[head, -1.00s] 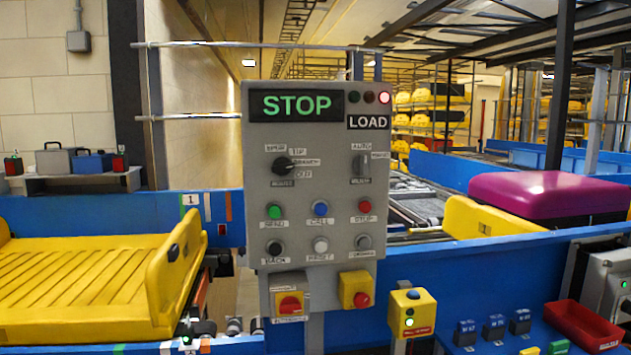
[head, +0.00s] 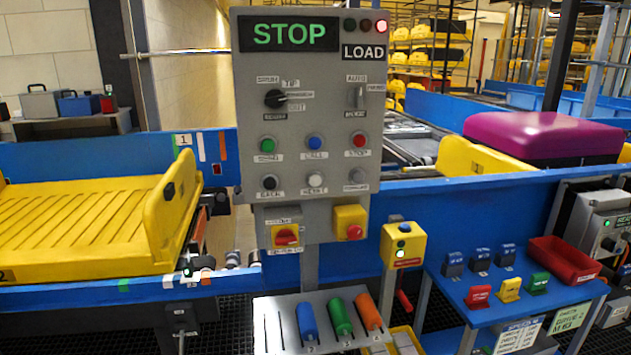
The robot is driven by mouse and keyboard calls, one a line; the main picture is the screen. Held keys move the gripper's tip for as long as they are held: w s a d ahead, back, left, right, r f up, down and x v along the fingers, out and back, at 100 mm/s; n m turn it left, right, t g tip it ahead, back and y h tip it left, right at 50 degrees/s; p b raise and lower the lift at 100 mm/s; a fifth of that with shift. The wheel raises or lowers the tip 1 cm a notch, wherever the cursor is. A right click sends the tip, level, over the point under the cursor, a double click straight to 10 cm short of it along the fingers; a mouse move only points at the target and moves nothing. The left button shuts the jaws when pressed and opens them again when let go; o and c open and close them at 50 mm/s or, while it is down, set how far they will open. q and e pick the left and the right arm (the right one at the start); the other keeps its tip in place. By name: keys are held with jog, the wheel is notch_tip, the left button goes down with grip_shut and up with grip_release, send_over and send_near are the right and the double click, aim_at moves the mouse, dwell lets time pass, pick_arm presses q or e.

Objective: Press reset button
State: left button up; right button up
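The grey control panel (head: 329,110) stands upright in the middle of the head view, its display reading STOP with LOAD beside it. The white reset button (head: 316,180) sits in the middle of the bottom button row, its label just below it. A black button (head: 269,182) is to its left and a grey one (head: 358,176) to its right. Green (head: 268,143), blue (head: 314,142) and red (head: 360,142) buttons form the row above. Neither of my grippers is in view, and nothing covers the reset button.
Below the panel are a red rotary switch (head: 286,236), a yellow box with a red button (head: 350,223), and a rack (head: 270,318) with coloured cylinders. A yellow tray (head: 80,230) lies left on the conveyor. A blue table (head: 470,295) with small blocks stands right.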

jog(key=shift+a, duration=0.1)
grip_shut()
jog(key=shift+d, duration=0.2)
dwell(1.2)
